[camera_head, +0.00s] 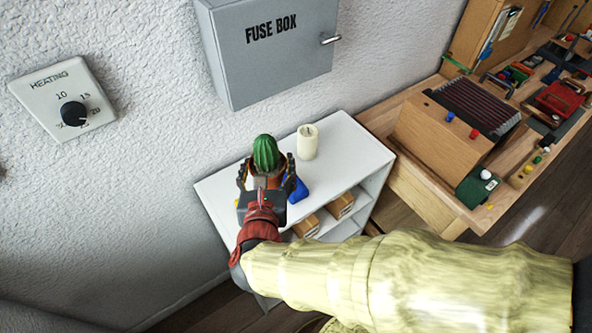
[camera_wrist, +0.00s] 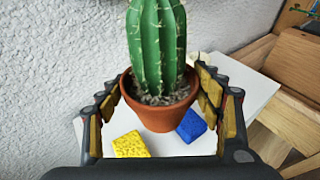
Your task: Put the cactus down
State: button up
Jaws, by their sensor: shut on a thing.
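The cactus (camera_head: 265,152) is green and ribbed and stands upright in a terracotta pot. In the wrist view the cactus (camera_wrist: 158,45) rises above its pot (camera_wrist: 160,112), which is filled with grey gravel. My gripper (camera_head: 267,172) is shut on the pot, with a finger on each side of it. The fingers also show at both sides of the wrist view (camera_wrist: 165,95). The pot is over the white shelf unit's top (camera_head: 352,150). I cannot tell whether the pot touches that top.
A cream candle (camera_head: 308,142) stands on the shelf top, right of the cactus. A blue block (camera_wrist: 191,126) and a yellow sponge (camera_wrist: 130,145) lie near the pot. The fuse box (camera_head: 270,50) hangs on the wall above. A wooden workbench (camera_head: 440,185) stands to the right.

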jog(key=w+f+b, duration=0.1)
jog(key=w, duration=0.2)
jog(key=w+a+f+b, duration=0.1)
jog(key=w+f, duration=0.1)
jog(key=w, duration=0.1)
jog(key=w+a+f+b, duration=0.1)
jog(key=w, duration=0.2)
jog(key=shift+f+b, duration=0.2)
jog(key=shift+b, duration=0.1)
jog(key=shift+w+a+f+b, duration=0.2)
jog(key=shift+w+f+b, duration=0.5)
jog(key=shift+f, duration=0.7)
jog(key=shift+w+a+f+b, duration=0.25)
jog(key=shift+w+f+b, duration=0.35)
jog(key=shift+f, duration=0.8)
jog(key=shift+w+a+f+b, duration=0.2)
jog(key=shift+w+f+b, duration=0.25)
jog(key=shift+w+f, duration=0.7)
jog(key=shift+s+f, duration=0.25)
jog(key=shift+f, duration=0.15)
jog(key=o, duration=1.6)
jog(key=shift+c, duration=0.2)
